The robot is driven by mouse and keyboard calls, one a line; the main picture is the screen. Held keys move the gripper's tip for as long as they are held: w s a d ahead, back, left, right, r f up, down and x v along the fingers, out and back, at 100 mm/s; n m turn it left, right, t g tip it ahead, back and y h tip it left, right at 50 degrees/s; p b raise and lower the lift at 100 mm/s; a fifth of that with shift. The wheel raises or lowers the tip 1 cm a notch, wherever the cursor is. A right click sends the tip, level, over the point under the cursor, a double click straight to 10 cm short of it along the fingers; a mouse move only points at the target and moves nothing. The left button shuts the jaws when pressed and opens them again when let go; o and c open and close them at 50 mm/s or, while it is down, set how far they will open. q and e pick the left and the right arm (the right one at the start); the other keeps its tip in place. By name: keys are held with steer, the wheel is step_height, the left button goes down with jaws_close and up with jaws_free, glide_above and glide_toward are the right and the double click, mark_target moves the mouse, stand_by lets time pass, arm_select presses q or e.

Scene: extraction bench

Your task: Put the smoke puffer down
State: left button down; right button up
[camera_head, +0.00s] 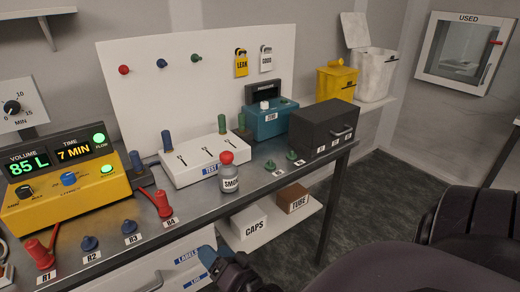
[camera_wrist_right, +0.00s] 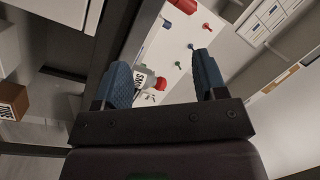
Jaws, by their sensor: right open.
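The smoke puffer (camera_head: 230,185) is a small clear bottle with a red cap and a SMOKE label. It stands upright on the steel bench (camera_head: 262,180) near the front edge, in front of the white TEST block (camera_head: 185,168). My right gripper (camera_head: 207,257) is low in the head view, in front of the bench edge and apart from the puffer. In the right wrist view its blue fingers (camera_wrist_right: 165,75) are spread with nothing held, and the puffer (camera_wrist_right: 140,79) shows beyond them, partly hidden by one finger. My left gripper is not in view.
A yellow meter (camera_head: 65,190) stands at the left, with red and blue plugs (camera_head: 130,227) along the front. Green plugs (camera_head: 270,165), a teal device (camera_head: 262,123) and a dark drawer box (camera_head: 315,128) are to the right. CAPS and TUBE boxes (camera_head: 250,222) sit on a lower shelf.

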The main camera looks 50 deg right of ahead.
steer(key=s+f+n+g, duration=0.7)
steer(key=s+f+n, duration=0.4)
steer(key=s+f, duration=0.2)
steer(key=shift+d+f+g+y, duration=0.4)
steer(key=shift+f, duration=0.3)
jaws_close()
stand_by(0.5)
